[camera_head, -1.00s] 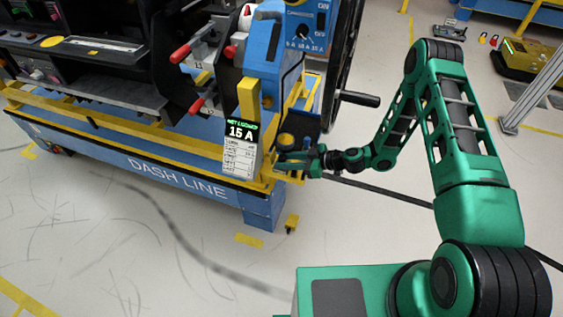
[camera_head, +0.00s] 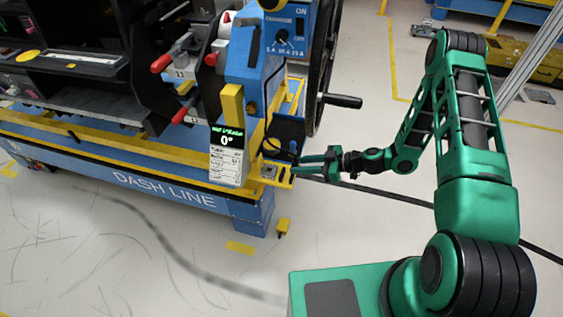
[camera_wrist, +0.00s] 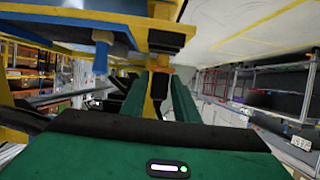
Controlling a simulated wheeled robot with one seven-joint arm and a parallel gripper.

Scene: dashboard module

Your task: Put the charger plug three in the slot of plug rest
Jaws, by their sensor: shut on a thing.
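My gripper (camera_head: 294,165) reaches left from the end of my green arm to the right side of the dash line cart. It is shut on a small dark and orange piece, which I take to be the charger plug (camera_wrist: 159,83); it shows between the two green fingers in the wrist view (camera_wrist: 167,98). The plug is too small to make out in the head view. A yellow bracket (camera_head: 272,176) sticks out of the cart just beside the fingertips; it may be the plug rest. Its slot is not clear, and I cannot tell whether the plug touches it.
A blue column with a selector dial (camera_head: 283,38) stands behind the bracket. A yellow-topped display (camera_head: 227,141) with a green heading and a large 0 hangs in front. A wheel with a black handle (camera_head: 342,101) is above my gripper.

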